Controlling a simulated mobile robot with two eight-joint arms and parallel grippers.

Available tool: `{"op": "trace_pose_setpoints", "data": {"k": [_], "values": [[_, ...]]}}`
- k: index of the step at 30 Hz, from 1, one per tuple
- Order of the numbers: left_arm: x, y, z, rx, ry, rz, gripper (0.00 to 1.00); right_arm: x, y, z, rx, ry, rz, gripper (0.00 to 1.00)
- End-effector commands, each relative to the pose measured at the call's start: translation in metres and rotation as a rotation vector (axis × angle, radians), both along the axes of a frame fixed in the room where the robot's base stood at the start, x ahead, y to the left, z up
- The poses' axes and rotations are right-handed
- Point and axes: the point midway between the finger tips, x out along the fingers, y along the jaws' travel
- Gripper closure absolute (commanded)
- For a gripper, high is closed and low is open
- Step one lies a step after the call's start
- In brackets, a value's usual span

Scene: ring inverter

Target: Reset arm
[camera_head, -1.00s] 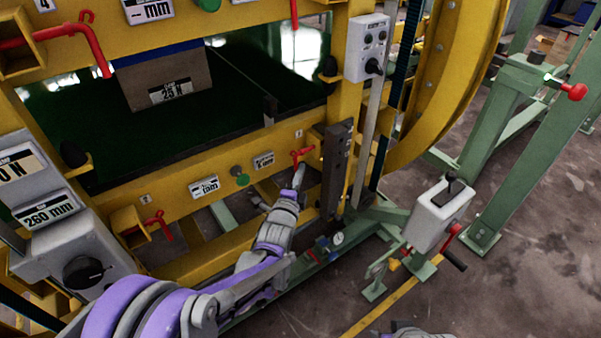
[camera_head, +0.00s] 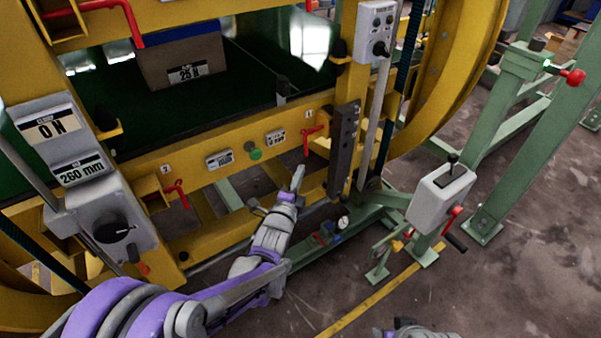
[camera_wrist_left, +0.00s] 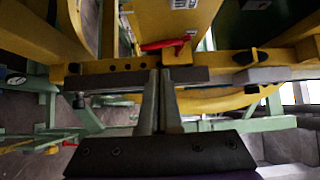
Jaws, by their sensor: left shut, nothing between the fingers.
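My left arm reaches up from the bottom left of the head view. Its left gripper (camera_head: 298,177) is shut and empty, with its tip just below a red handle (camera_head: 312,131) on the yellow lower beam of the ring inverter (camera_head: 205,147). A gap shows between the fingertips and the handle. In the left wrist view the two fingers of the left gripper (camera_wrist_left: 160,85) lie together with nothing held, and the red handle (camera_wrist_left: 165,44) is seen beyond them.
A grey control box with a black knob (camera_head: 112,231) is at the left. A grey lever box (camera_head: 440,196) stands on a green post at the right, beside a green frame (camera_head: 506,95). A dark perforated bar (camera_head: 343,148) is right of the gripper. Bare floor lies at lower right.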

Motion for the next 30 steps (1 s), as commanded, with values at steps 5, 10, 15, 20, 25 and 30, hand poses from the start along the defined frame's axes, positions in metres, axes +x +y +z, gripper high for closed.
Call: {"op": "trace_pose_setpoints", "data": {"k": [5, 10, 15, 20, 25, 30], "values": [[0.0, 0.0, 0.0, 0.0, 0.0, 0.0, 1.0, 0.0, 0.0, 0.0, 0.0, 0.0, 0.0, 0.5], [0.0, 0.0, 0.0, 0.0, 0.0, -0.001, 1.0, 0.0, 0.0, 0.0, 0.0, 0.0, 0.0, 0.5], [-0.001, 0.0, 0.0, -0.003, 0.004, 0.001, 1.0, 0.0, 0.0, 0.0, 0.0, 0.0, 0.0, 0.5], [-0.013, 0.017, 0.003, -0.086, 0.104, 0.03, 1.0, 0.0, 0.0, 0.0, 0.0, 0.0, 0.0, 0.5], [-0.06, 0.058, -0.001, -0.327, 0.372, 0.144, 1.0, 0.0, 0.0, 0.0, 0.0, 0.0, 0.0, 0.5], [-0.134, 0.098, -0.017, -0.612, 0.644, 0.336, 1.0, 0.0, 0.0, 0.0, 0.0, 0.0, 0.0, 0.5]]}}
